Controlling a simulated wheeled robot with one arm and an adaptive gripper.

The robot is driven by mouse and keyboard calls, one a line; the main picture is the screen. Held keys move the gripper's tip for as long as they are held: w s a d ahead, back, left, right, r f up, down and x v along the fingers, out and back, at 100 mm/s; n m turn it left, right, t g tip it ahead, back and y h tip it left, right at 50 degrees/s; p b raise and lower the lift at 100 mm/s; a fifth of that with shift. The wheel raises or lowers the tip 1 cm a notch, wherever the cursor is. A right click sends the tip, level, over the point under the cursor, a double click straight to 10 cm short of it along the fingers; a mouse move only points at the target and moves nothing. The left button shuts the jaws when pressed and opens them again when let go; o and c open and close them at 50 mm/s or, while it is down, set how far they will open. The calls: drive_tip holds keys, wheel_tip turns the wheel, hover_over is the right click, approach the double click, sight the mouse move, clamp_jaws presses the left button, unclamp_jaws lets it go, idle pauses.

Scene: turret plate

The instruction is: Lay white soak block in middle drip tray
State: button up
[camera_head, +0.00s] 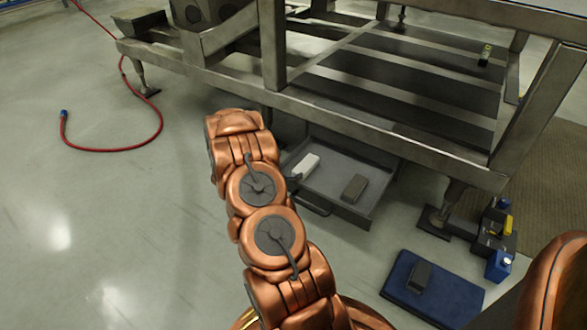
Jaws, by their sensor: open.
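A pale white block (306,167) is at the left side of a grey drip tray (333,168) under the metal frame. It appears to lie inside the tray, but its contact with the floor of the tray is not clear. A brown-grey block (354,187) lies further right in the same tray. My gripper (294,179) shows only as a small dark part beside the near end of the white block. My copper arm hides the rest, so I cannot tell whether it touches the block. Only this one tray shows clearly.
The metal frame (340,118) overhangs the back of the tray. A blue mat (445,296) with a dark block (420,276) lies on the floor at right, near a blue box (498,265). A red hose (125,147) lies at left. The left floor is mostly clear.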

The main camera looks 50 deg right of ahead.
drive_tip(key=w+a+r+n+t+y, duration=0.2)
drive_tip(key=w+a+r+t+y, duration=0.1)
drive_tip(key=w+a, duration=0.5)
drive_tip(key=w+a+r+n+t+y, duration=0.25)
drive_tip(key=w+a, duration=0.35)
drive_tip(key=a, duration=0.4)
drive_tip(key=s+a+r+n+y, duration=0.15)
drive_tip(key=a+r+y, duration=0.25)
drive_tip(key=a, duration=0.5)
drive_tip(key=a+r+n+y, duration=0.3)
drive_tip(key=a+r, duration=0.2)
drive_tip(key=a, duration=0.5)
drive_tip(key=s+a+r+n+g+y, duration=0.1)
drive_tip(key=s+a+r+n+g, duration=0.15)
drive_tip(key=s+a, duration=0.4)
drive_tip(key=s+a+r+n+g+y, duration=0.1)
drive_tip(key=s+a+r+n+y, duration=0.15)
drive_tip(key=s+a, duration=0.4)
drive_tip(key=s+d+r+n+g+h, duration=0.1)
drive_tip(key=s+r+g, duration=0.1)
drive_tip(key=s, duration=1.1)
drive_tip(key=s+r+n+g+h, duration=0.1)
drive_tip(key=s+r+n+g, duration=0.1)
drive_tip(key=s, duration=1.1)
wheel_tip(320, 180, up, 2)
drive_tip(key=shift+d+r+n+g+h, duration=0.1)
drive_tip(key=shift+d+n+g+h, duration=0.25)
drive_tip(key=shift+g, duration=0.35)
drive_tip(key=shift+r, duration=0.1)
